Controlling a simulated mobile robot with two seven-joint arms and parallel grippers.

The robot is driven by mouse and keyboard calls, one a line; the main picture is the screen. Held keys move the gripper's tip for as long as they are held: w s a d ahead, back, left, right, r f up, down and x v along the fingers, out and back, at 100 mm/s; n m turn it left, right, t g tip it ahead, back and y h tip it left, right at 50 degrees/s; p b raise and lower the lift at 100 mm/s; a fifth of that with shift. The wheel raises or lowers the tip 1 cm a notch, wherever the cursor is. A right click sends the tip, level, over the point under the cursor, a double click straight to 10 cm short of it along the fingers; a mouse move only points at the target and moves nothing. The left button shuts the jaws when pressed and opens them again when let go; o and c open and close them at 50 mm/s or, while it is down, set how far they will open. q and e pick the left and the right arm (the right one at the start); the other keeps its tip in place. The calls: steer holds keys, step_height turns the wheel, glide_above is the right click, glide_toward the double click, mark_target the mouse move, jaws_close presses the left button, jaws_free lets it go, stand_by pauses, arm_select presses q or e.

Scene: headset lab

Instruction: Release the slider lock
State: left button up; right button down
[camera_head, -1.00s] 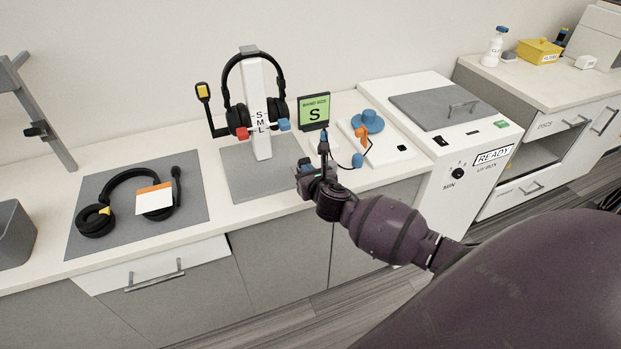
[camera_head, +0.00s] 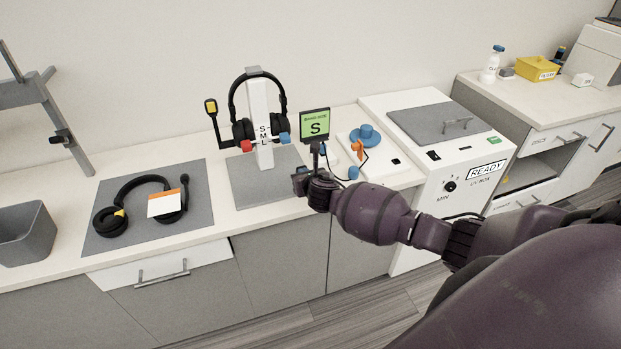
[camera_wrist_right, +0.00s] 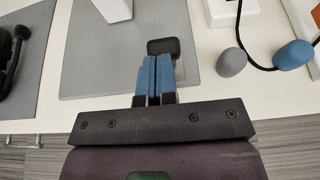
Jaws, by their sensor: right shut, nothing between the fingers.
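A black headset (camera_head: 282,103) hangs on a white stand (camera_head: 262,128) marked S, M, L. A red tab (camera_head: 246,146) sticks out at the stand's left and a blue tab (camera_head: 285,138) at its right; which one is the slider lock I cannot tell. My right gripper (camera_head: 301,183) is low, in front of and right of the stand, apart from it. In the right wrist view its blue fingers (camera_wrist_right: 156,76) are shut and empty over the grey mat's edge; the stand's foot (camera_wrist_right: 114,8) shows ahead. My left gripper is out of view.
A second headset (camera_head: 138,205) lies on the left mat. The UV box (camera_head: 452,150) is farther right.

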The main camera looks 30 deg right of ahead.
steer(key=w, duration=0.1)
steer(key=w+r+p, duration=0.1)
steer(key=w+p, duration=0.1)
steer(key=shift+w+d+r, duration=0.15)
steer(key=shift+d+r, duration=0.2)
steer(key=shift+r, duration=0.05)
steer(key=shift+w+d+r, duration=0.1)
steer(key=shift+w+d, duration=0.05)
steer(key=shift+w, duration=0.5)
steer(key=shift+w+d, duration=0.15)
steer(key=shift+w, duration=0.45)
steer(key=shift+w+d, duration=0.15)
steer(key=shift+w, duration=0.45)
steer(key=shift+w+r, duration=0.1)
steer(key=shift+r, duration=0.1)
